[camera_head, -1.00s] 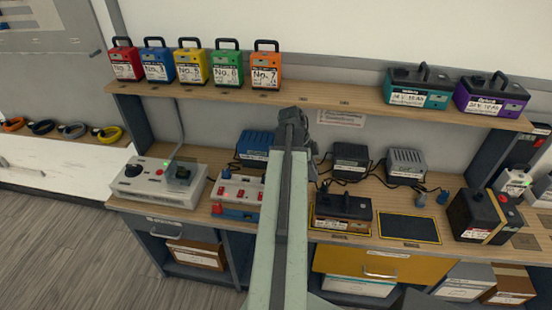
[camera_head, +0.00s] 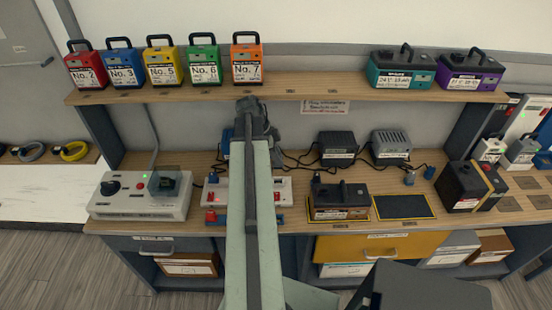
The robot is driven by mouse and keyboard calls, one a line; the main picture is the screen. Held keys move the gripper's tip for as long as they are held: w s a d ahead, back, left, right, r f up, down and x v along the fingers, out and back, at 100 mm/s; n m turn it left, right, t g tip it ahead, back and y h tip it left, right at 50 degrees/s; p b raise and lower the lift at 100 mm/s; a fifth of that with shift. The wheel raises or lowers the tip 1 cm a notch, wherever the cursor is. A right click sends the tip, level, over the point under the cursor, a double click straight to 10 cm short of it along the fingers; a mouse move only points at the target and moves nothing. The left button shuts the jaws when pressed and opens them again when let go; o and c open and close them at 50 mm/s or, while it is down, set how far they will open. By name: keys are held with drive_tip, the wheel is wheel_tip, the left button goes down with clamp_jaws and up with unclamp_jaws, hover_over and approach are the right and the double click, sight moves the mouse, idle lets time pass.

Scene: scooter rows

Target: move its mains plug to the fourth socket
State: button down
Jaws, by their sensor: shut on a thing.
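My gripper (camera_head: 254,112) is at the far end of my pale green arm, seen from behind, in front of the shelf edge and wall. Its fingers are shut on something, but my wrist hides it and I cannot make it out. The white socket strip (camera_head: 278,190) with red switches stands on the bench below, its middle hidden by my arm. A blue charger (camera_head: 225,146) behind is mostly covered by my arm. A black charger (camera_head: 337,146) and a grey charger (camera_head: 390,145) stand to the right, with dark cables.
A tester box (camera_head: 140,193) stands left of the strip. A dark battery (camera_head: 338,198) and an empty dark mat (camera_head: 404,206) lie right of it. Small grey (camera_head: 409,178) and blue (camera_head: 430,172) connectors are on the bench. Numbered battery packs line the shelf (camera_head: 300,93) above.

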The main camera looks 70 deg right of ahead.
sight(276, 168)
drive_tip(key=shift+f+b, duration=3.4)
drive_tip(key=shift+f, duration=0.05)
drive_tip(key=shift+f+b, duration=1)
drive_tip(key=c, duration=1.1)
unclamp_jaws()
drive_tip(key=shift+r, duration=0.15)
drive_tip(key=p+v, duration=0.7)
drive_tip(key=shift+w+r, duration=0.1)
drive_tip(key=shift+r, duration=0.15)
